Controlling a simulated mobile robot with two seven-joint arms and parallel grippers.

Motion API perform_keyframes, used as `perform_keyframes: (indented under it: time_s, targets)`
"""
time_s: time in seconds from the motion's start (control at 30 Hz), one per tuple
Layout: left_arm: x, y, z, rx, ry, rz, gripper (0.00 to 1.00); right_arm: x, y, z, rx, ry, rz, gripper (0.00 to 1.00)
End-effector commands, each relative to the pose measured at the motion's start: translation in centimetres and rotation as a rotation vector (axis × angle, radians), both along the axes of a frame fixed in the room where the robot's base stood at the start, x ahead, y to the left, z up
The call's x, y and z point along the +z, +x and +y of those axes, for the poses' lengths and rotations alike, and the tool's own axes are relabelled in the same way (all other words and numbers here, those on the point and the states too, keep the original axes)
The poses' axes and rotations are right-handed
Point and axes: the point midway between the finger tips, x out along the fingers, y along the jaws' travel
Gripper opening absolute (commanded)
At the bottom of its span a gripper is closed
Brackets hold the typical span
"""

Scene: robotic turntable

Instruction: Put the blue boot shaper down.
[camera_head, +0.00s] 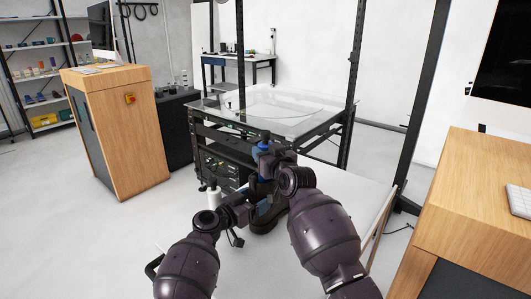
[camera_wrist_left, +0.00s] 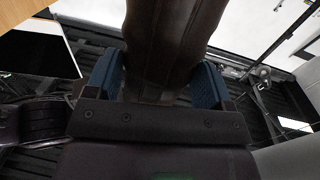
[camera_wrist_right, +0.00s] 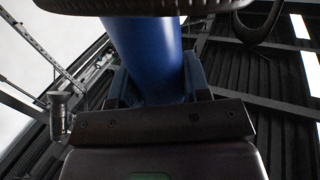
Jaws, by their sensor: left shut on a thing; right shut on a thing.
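The blue boot shaper (camera_wrist_right: 148,60) stands between the fingers of my right gripper (camera_wrist_right: 155,85), which is shut on it. In the head view the shaper's blue top (camera_head: 263,147) shows at my right gripper (camera_head: 270,158). A dark brown boot (camera_head: 266,216) is upright on the white table, below the shaper. My left gripper (camera_head: 252,196) is shut on the boot's shaft, which fills the space between its fingers in the left wrist view (camera_wrist_left: 165,80). My grippers and arms hide part of the boot and shaper; I cannot tell how far the shaper is inside the boot.
The white table (camera_head: 335,185) has bare room right of the boot. A black frame with a glass top (camera_head: 275,108) stands behind. Wooden cabinets stand at left (camera_head: 130,150) and right (camera_head: 470,200).

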Motion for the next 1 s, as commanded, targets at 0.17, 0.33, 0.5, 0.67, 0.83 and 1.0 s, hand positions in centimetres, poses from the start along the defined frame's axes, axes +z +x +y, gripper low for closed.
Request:
perform_keyframes:
  time_s: [0.17, 0.33, 0.5, 0.67, 0.83, 1.0]
  targets:
    - [-0.1, -0.1, -0.1, -0.003, -0.003, 0.004, 0.33, -0.5, 0.0, 0.0, 0.000, -0.001, 0.000, 0.20]
    - [-0.1, -0.1, -0.1, -0.004, -0.003, 0.004, 0.33, -0.8, 0.0, 0.0, 0.000, 0.000, 0.000, 0.20]
    - [-0.1, -0.1, -0.2, -0.004, -0.003, 0.004, 0.33, -1.2, 0.0, 0.0, 0.000, 0.000, 0.000, 0.20]
    - [-0.2, -0.1, -0.2, -0.004, -0.002, 0.005, 0.33, -1.2, 0.0, 0.0, 0.000, 0.000, 0.000, 0.55]
    - [-0.2, -0.1, -0.2, -0.004, -0.003, 0.005, 0.33, -1.2, 0.0, 0.0, 0.000, 0.000, 0.000, 0.69]
    - [-0.2, -0.1, -0.2, -0.004, -0.003, 0.005, 0.33, -1.2, 0.0, 0.0, 0.000, 0.000, 0.000, 0.69]
